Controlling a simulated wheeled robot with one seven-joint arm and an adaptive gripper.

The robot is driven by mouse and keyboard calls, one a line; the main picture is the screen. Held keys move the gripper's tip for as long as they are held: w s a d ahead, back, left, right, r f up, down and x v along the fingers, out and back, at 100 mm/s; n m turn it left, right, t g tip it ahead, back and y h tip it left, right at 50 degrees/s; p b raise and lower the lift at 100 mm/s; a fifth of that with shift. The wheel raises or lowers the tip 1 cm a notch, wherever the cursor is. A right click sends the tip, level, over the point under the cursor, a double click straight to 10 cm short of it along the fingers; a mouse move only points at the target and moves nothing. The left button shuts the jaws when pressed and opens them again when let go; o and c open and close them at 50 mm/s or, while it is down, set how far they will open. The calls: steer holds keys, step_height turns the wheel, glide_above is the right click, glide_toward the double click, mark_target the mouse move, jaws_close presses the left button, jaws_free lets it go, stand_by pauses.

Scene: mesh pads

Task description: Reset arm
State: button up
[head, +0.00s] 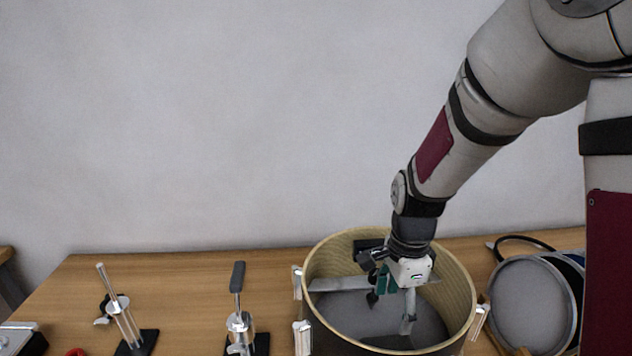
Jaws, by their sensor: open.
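My arm reaches down from the upper right. My gripper (391,308) points down inside a round drum-like container (315,262) with a pale wooden rim and metal lugs. The gripper is open, and its fingers are partly hard to make out against the dark inside. I see nothing held between them. A teal piece shows beside the fingers. Whether the fingertips touch the container's grey bottom cannot be told.
A metal toggle clamp (240,322) with a dark handle stands left of the container. Another metal fixture (122,318) stands further left. A round mesh-faced pad (528,305) leans at the right. Bare table lies between the fixtures. The wall is behind.

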steer(key=s+r+n+t, duration=0.4)
steer(key=s+r+n, duration=1.3)
steer(key=s, duration=0.1)
steer(key=shift+d+r+t, duration=0.2)
steer(key=shift+r+t, duration=0.05)
steer(key=shift+t, duration=0.05)
